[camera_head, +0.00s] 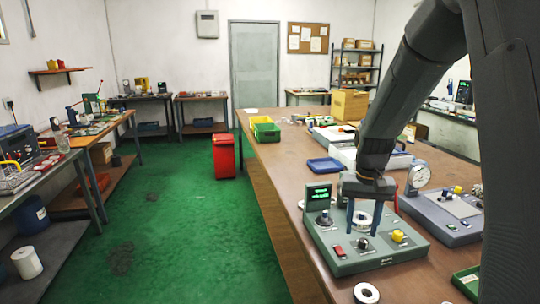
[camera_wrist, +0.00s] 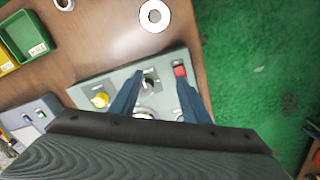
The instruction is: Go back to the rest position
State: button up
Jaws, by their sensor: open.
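My gripper (camera_head: 363,232) is open, fingers pointing down, above a grey-green test device (camera_head: 330,255) on the workbench. In the wrist view my gripper's two blue fingers (camera_wrist: 158,88) are apart over the device's panel (camera_wrist: 100,84). A pale metal ring (camera_head: 362,219) shows on the device between and behind the fingers; the wrist view shows only part of it (camera_wrist: 143,113), the rest hidden by my gripper body. I cannot tell whether the fingers touch it. The device has a lit green display (camera_head: 318,197), a red switch (camera_head: 338,251), a black knob and a yellow knob (camera_head: 398,236).
A loose ring (camera_head: 366,293) lies on the bench (camera_head: 285,200) near its front edge. A green tray (camera_head: 466,282) is at right, and a second grey device (camera_head: 445,215) with a dial gauge stands close by. A blue tray (camera_head: 326,165) lies farther back. Green floor at left is open.

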jog(key=s+a+n, duration=0.1)
jog(key=s+a, duration=0.1)
jog(key=s, duration=0.4)
jog(key=s+a+f+n, duration=0.1)
jog(key=s+a, duration=0.2)
jog(key=s, duration=0.4)
jog(key=s+a+n, duration=0.1)
jog(key=s+a, duration=0.2)
jog(key=s, duration=0.3)
jog(key=shift+s+f+t, duration=0.2)
jog(key=shift+t, duration=0.2)
